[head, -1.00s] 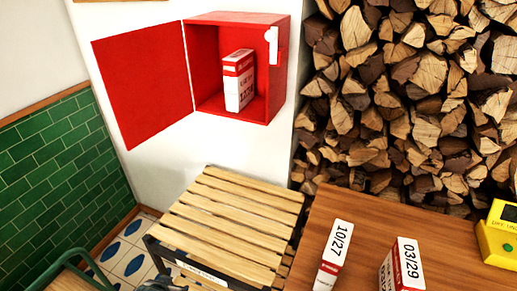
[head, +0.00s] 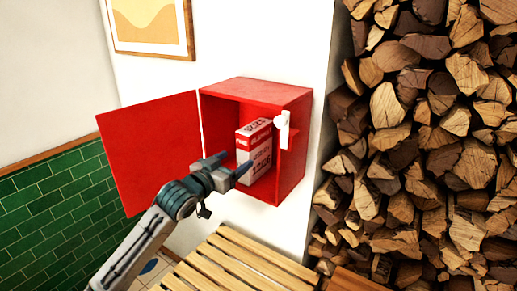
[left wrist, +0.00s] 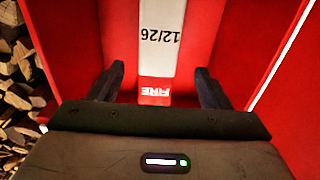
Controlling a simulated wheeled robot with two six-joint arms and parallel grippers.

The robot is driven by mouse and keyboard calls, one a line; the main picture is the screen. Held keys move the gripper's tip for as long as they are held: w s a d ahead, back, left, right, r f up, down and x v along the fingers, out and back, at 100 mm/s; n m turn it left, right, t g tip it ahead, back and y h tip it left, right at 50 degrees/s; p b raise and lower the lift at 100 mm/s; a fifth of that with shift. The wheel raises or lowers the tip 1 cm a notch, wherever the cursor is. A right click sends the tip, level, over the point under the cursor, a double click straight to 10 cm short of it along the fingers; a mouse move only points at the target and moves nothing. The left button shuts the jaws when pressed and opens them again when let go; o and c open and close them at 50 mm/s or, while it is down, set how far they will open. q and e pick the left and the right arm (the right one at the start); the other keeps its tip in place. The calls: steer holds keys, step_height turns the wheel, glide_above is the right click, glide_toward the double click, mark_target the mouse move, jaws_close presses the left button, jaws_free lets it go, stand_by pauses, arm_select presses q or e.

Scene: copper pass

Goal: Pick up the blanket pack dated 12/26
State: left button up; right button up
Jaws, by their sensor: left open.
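The blanket pack dated 12/26 (head: 259,154) is a white and red box standing inside the open red wall cabinet (head: 263,93). In the left wrist view its 12/26 face (left wrist: 159,37) lies between and beyond the two fingers, with the lettering upside down. My left gripper (head: 231,169) is open and at the cabinet's mouth, close in front of the pack. It also shows in the left wrist view (left wrist: 158,82), with one finger on each side of the pack's line. I cannot tell whether a finger touches the pack. My right gripper is not in view.
The red cabinet door (head: 150,160) stands swung open to the left. A white handle (head: 284,130) is on the cabinet's right front edge. A slatted wooden bench (head: 235,262) is below. Stacked firewood (head: 430,150) fills the right side.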

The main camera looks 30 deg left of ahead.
mark_target(242, 155)
arm_select(q)
steer(key=w, duration=0.2)
steer(key=w+d+p, duration=0.1)
steer(key=w, duration=0.1)
steer(key=shift+w+r, duration=0.1)
steer(key=shift+w, duration=0.05)
steer(key=w+p, duration=0.3)
steer(key=w, duration=0.1)
steer(key=shift+w+d, duration=0.1)
steer(key=shift+d, duration=0.15)
steer(key=shift+w+d, duration=0.1)
steer(key=shift+w, duration=0.2)
steer(key=shift+s, duration=0.2)
steer(key=c, duration=0.5)
steer(key=shift+w, duration=0.1)
steer(key=c, duration=1)
